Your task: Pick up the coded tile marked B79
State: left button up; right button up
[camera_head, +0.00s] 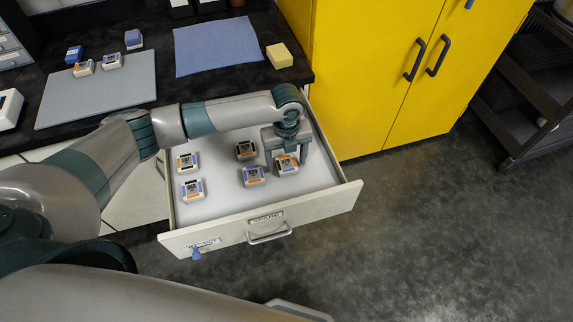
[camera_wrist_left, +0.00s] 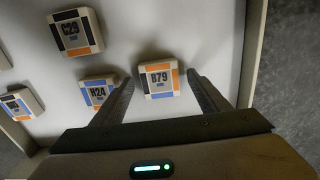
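The tile marked B79 (camera_wrist_left: 160,83) is white with orange, blue and black edging. It lies in the open drawer, label up, and also shows under my gripper in the head view (camera_head: 287,168). My left gripper (camera_wrist_left: 159,78) reaches down into the drawer, its fingers apart on either side of B79, with gaps visible between fingers and tile. The tile marked N24 (camera_wrist_left: 98,93) lies just outside the left finger, which covers part of its edge. My right gripper is not in view.
The drawer (camera_head: 325,180) also holds the C29 tile (camera_wrist_left: 75,32) and other tiles (camera_head: 192,189). Its front and side walls stand around them. A yellow cabinet (camera_head: 365,70) stands close on the right. The dark counter (camera_head: 165,90) behind carries mats, tiles and a yellow block (camera_head: 279,56).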

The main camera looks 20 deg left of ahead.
aim_at(287, 163)
pick_arm(q)
jog(key=c, duration=1.1)
jog(key=shift+r, duration=0.15)
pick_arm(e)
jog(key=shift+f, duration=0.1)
